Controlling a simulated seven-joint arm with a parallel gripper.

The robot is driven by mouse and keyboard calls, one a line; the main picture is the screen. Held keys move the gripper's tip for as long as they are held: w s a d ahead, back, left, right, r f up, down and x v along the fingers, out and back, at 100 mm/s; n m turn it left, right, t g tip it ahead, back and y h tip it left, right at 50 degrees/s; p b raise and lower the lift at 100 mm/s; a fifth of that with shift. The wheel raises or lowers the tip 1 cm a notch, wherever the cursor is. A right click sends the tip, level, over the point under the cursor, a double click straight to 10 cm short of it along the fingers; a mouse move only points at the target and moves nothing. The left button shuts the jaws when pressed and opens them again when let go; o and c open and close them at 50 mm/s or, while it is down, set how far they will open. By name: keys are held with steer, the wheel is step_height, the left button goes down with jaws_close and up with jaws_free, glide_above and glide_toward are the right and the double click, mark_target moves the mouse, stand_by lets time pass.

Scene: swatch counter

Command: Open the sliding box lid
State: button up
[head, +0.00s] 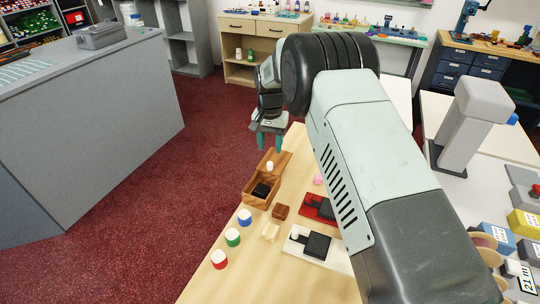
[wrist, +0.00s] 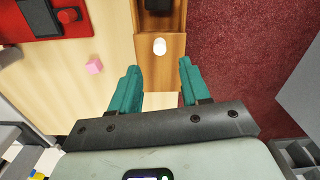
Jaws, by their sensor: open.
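The wooden box (head: 257,201) stands at the table's left edge, with its near part uncovered and a dark item (head: 262,189) inside. Its brown lid (head: 282,159) lies toward the far end, with a white knob (head: 269,166) on top. In the wrist view the lid (wrist: 173,52) and the knob (wrist: 159,46) are below the dark opening of the box (wrist: 158,24). My gripper (head: 270,142) is open and empty above the lid's far end. In the wrist view its fingertips (wrist: 158,66) are spread to either side of the knob's line, apart from the knob.
On the light wooden table (head: 235,285) are blue, green and red jars with white tops (head: 233,237), a brown block (head: 281,211), a red tray (head: 318,208) and a pink cube (wrist: 94,65). Red carpet lies beyond the table's left edge.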

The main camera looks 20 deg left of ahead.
steer(key=shift+r, duration=1.9)
steer(key=s+d+r+t, duration=0.1)
steer(key=s+d+r, duration=0.2)
steer(key=d+r, duration=0.9)
steer(key=s+d+r+t, duration=0.2)
steer(key=s+d+r, duration=0.2)
steer(key=d+r, duration=0.8)
steer(key=s+d+r+m+t, duration=0.1)
steer(key=s+d+r, duration=0.25)
steer(key=s, duration=0.25)
steer(key=s+d+r, duration=0.3)
steer(key=s+d, duration=0.2)
steer(key=s, duration=0.1)
steer(key=s+d+f, duration=0.2)
steer(key=s, duration=0.4)
steer(key=s+d+f+t, duration=0.1)
steer(key=s+d, duration=0.2)
steer(key=s, duration=0.3)
steer(key=shift+s+d+f+t, duration=0.15)
steer(key=shift+s+f+t, duration=0.15)
steer(key=shift+s+f, duration=0.1)
